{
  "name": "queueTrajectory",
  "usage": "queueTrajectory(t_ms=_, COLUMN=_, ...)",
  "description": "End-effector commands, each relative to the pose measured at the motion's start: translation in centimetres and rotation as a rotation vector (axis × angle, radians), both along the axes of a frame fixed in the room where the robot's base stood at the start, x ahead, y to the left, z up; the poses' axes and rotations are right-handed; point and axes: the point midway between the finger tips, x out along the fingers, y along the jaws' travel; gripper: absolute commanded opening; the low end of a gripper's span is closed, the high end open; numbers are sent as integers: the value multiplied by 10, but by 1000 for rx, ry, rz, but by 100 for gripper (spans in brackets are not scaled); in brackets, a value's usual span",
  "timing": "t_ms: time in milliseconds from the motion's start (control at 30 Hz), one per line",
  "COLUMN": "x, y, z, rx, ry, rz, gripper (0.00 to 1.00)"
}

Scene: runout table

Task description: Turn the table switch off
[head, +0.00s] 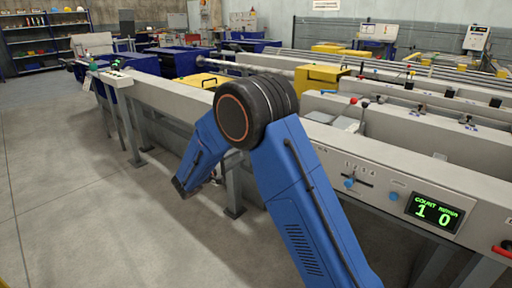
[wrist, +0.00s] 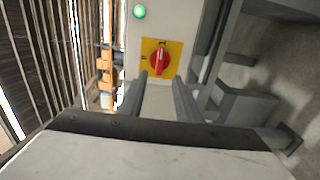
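The table switch (wrist: 159,58) is a red rotary knob on a square yellow plate (wrist: 176,47), seen in the wrist view. Its grip bar looks roughly upright in the picture, slightly tilted. A green lamp (wrist: 139,12) glows on the pale panel above and left of it. My gripper (wrist: 160,78) is open, with its two grey fingers apart and pointing toward the switch. The gap between them looks empty, and the knob appears ahead of the fingertips. I cannot tell the exact distance. In the head view I cannot make out the switch, and my arm blocks part of the table.
The long grey runout table (head: 435,175) crosses the head view, with a lit green counter display (head: 434,213), levers and blue knobs. A yellow box (head: 318,77) stands behind my arm. Clear concrete floor (head: 60,170) lies at the left. Grey table legs (wrist: 245,105) show right in the wrist view.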

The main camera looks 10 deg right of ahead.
Motion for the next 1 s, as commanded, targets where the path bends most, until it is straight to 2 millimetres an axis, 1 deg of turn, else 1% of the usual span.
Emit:
queueTrajectory(t_ms=33, x=6, y=-9, z=0, rx=-1, ry=-1, rz=-3, gripper=31)
queueTrajectory(t_ms=100, x=12, y=-19, z=0, rx=-1, ry=-1, rz=-3, gripper=31)
queueTrajectory(t_ms=500, x=52, y=-72, z=0, rx=0, ry=-1, rz=-3, gripper=31)
queueTrajectory(t_ms=733, x=63, y=-87, z=0, rx=0, ry=0, rz=-2, gripper=31)
queueTrajectory(t_ms=1000, x=65, y=-90, z=0, rx=0, ry=0, rz=-1, gripper=31)
